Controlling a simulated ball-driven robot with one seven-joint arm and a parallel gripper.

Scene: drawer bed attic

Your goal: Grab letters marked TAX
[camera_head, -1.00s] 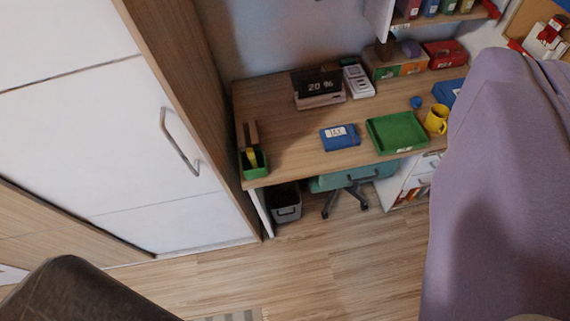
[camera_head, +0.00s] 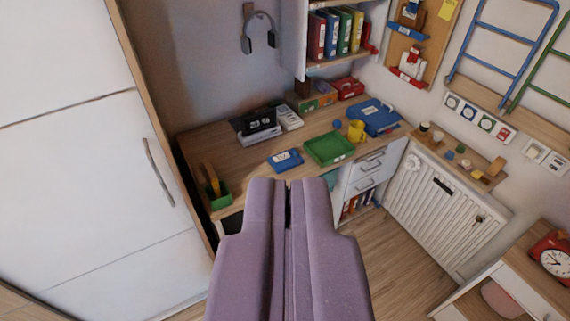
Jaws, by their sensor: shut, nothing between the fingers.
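My gripper (camera_head: 288,188) is the purple pair of fingers at the bottom centre. It is shut and empty, held in front of the desk (camera_head: 240,170). No lettering reading TAX is legible. Pale paper-like items stand in a red wall pocket (camera_head: 408,76) on the corkboard at the upper right, and others in a blue wall pocket (camera_head: 406,33) above it; they are too small to read. A blue item with a white label (camera_head: 286,160) lies on the desk just beyond my fingertips, its label unreadable. My gripper touches none of these.
The desk also bears a green tray (camera_head: 329,148), a yellow mug (camera_head: 356,131), a blue box (camera_head: 374,116) and a dark-screened device (camera_head: 257,121). A white wardrobe (camera_head: 90,180) stands left, a radiator (camera_head: 440,215) right. A shelf of binders (camera_head: 335,33) hangs above.

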